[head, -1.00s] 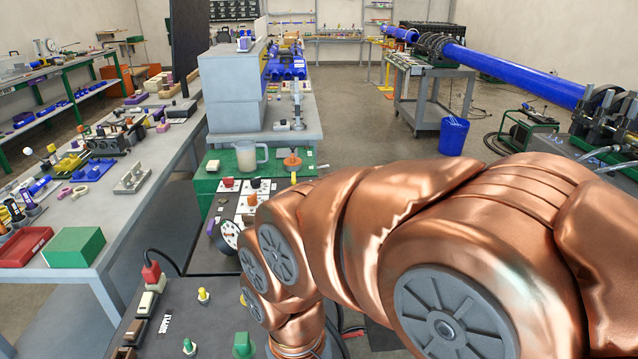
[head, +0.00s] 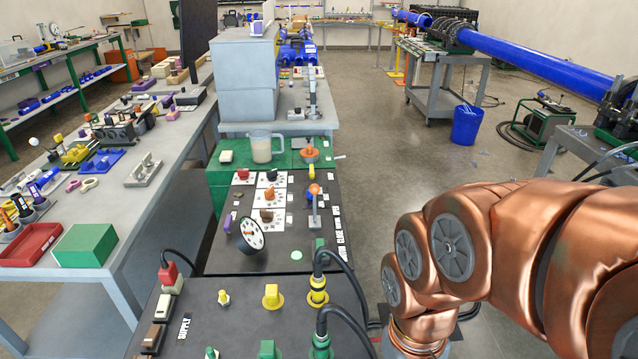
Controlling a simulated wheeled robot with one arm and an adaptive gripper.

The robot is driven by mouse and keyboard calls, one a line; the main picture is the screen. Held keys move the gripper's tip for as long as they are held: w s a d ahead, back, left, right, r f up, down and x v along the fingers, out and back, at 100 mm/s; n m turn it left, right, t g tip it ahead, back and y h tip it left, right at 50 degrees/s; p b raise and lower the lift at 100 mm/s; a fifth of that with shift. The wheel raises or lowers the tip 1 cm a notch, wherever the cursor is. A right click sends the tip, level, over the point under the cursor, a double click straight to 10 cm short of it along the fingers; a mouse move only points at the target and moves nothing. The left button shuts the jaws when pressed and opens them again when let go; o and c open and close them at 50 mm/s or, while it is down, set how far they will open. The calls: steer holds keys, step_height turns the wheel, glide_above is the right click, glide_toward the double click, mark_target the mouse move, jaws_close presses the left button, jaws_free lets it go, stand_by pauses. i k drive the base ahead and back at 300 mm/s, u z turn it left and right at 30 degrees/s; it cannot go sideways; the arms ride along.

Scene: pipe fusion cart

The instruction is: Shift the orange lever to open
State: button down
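The orange-tipped lever (head: 315,192) stands on the dark panel of the cart, close to its right edge. It has an orange knob on a grey stem and looks roughly upright. Lettering that seems to include CLOSE and OPEN runs along the panel edge beside it. My copper-coloured arm fills the lower right, to the right of the panel and apart from the lever. My gripper is not visible; the arm's lower end runs out of the bottom of the picture.
A white dial gauge (head: 252,233), red, black and orange knobs, and a clear jug (head: 263,148) stand near the lever. Black cables with yellow and green plugs (head: 317,290) rise from the near panel. A blue bin (head: 467,125) stands on the floor, with open floor around it.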

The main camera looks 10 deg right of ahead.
mark_target(314, 189)
steer(key=u, duration=2.6)
steer(key=k, duration=0.9)
steer(key=z, duration=1.35)
steer(key=i, duration=0.5)
